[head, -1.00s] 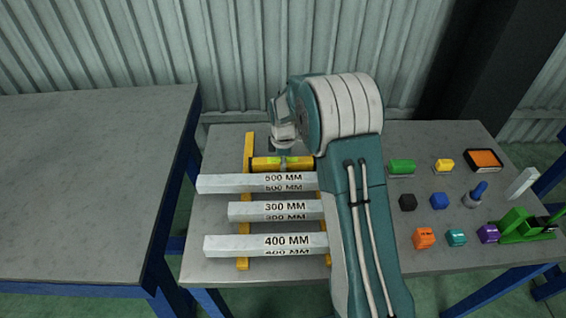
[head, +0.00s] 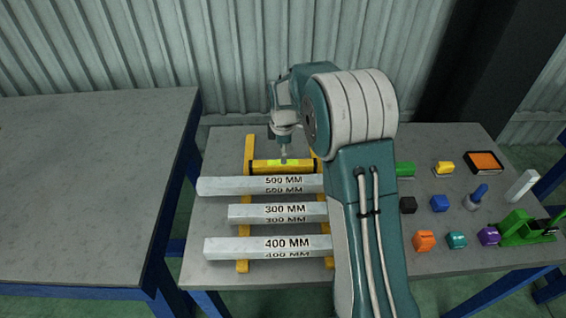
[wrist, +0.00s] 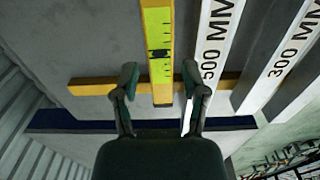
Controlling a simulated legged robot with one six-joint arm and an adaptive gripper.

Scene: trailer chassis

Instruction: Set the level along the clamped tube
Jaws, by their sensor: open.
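The yellow level (head: 258,167) with a bright green scale lies behind the 500 MM tube (head: 232,186), roughly parallel to it. It also shows in the wrist view (wrist: 160,88). My gripper (wrist: 160,78) is open and empty, with one finger on each side of the level in that view. In the head view my gripper (head: 284,153) is above the level's middle. The 300 MM tube (head: 250,213) and 400 MM tube (head: 235,246) lie in front. I see no clamp on these tubes. My arm hides their right ends.
The tubes lie across yellow rails (head: 243,266) on the grey bench (head: 205,272). Several coloured blocks, a blue-handled tool (head: 480,191), an orange-topped box (head: 485,161) and a green clamp-like device (head: 515,225) stand at the right. The left table (head: 80,190) is bare.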

